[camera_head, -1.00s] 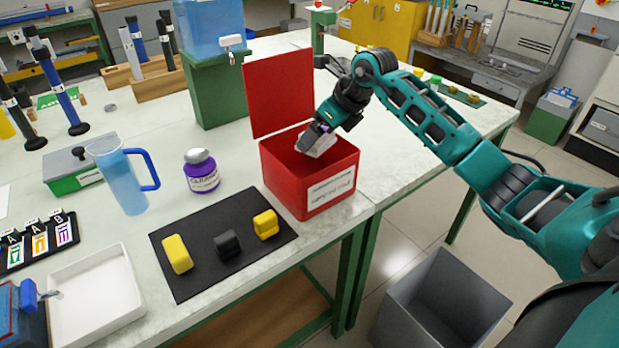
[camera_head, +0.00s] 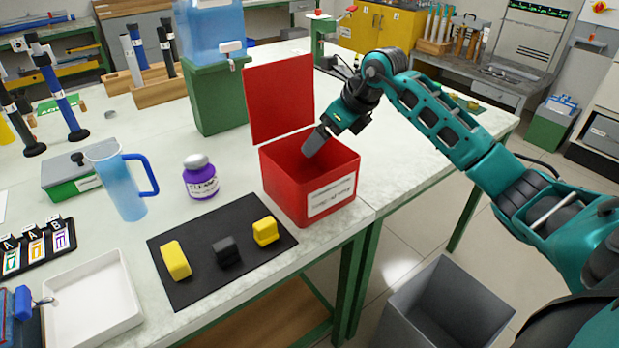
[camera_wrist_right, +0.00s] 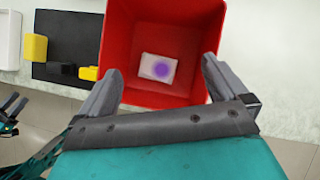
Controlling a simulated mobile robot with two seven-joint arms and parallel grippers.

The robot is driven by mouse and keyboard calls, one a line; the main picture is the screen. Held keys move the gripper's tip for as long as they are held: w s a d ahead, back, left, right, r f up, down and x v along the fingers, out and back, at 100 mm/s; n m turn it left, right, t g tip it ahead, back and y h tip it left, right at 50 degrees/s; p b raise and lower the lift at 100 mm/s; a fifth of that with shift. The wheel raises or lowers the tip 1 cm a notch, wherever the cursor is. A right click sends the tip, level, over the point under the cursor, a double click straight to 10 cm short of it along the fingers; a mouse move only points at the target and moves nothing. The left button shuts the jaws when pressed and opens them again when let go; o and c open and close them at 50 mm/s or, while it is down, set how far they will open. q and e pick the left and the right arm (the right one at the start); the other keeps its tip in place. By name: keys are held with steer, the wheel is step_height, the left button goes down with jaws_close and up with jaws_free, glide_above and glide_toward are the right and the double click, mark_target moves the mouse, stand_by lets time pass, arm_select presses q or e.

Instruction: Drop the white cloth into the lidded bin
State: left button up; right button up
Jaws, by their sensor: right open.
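The red bin (camera_head: 331,191) stands on the bench with its lid (camera_head: 279,98) raised upright at the back. My right gripper (camera_head: 314,143) is over the bin's open mouth, its fingertips near the rim. In the right wrist view the right gripper (camera_wrist_right: 158,82) is open and empty, its fingers spread apart. Below it the white cloth (camera_wrist_right: 149,70) lies on the bin floor as a small pale rectangle with a purple round mark. In the head view the cloth is hidden by the bin's walls.
A black mat (camera_head: 194,278) with two yellow blocks and a black one lies left of the bin. A purple-labelled jar (camera_head: 201,182), a blue jug (camera_head: 120,190) and a green container (camera_head: 216,97) stand nearby. A grey open bin (camera_head: 445,310) is on the floor.

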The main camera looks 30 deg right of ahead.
steer(key=v, duration=1)
